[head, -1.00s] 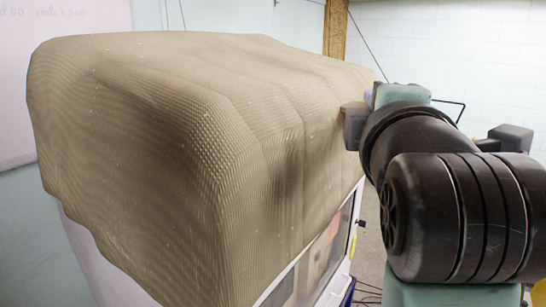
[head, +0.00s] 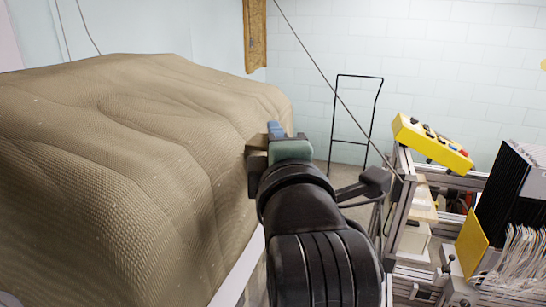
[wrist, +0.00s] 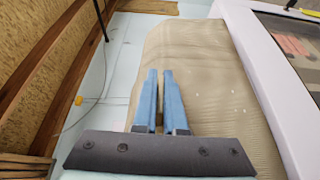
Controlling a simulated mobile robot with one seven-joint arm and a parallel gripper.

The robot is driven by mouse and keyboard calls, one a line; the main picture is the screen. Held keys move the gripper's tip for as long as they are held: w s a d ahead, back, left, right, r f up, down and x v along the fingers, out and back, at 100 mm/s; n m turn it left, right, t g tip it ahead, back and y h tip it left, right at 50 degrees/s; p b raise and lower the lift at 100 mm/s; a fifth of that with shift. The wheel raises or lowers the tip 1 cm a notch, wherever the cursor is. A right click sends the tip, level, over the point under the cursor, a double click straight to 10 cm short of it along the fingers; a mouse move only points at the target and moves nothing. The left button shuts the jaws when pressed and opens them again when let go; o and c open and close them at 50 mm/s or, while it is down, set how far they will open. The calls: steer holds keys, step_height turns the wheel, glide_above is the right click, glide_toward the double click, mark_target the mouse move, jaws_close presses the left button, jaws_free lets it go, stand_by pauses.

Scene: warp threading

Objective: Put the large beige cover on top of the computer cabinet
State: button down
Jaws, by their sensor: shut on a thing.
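The large beige cover (head: 130,130) is draped over the top of the computer cabinet and hangs down its sides in folds. Only a pale strip of the cabinet (head: 238,272) shows below the cover's lower edge in the head view. In the wrist view, the cabinet's white frame (wrist: 262,75) and dark window are at the right, beside the hanging cover (wrist: 200,62). My gripper (wrist: 160,74) has its blue fingers close together over the cover's fabric and is shut on it. In the head view, my gripper (head: 272,130) is at the cover's right side, its fingertips partly hidden.
A metal-framed machine with a yellow control box (head: 433,143) and black panels (head: 512,195) stands at the right. A thin black stand (head: 358,112) is by the white brick wall. Some floor shows between the cabinet and the machine.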

steer(key=shift+f+p, duration=0.45)
steer(key=shift+f, duration=1.3)
steer(key=shift+s+d+f, duration=0.1)
steer(key=shift+f, duration=0.1)
steer(key=c, duration=1)
jaws_free()
steer(key=shift+r, duration=0.25)
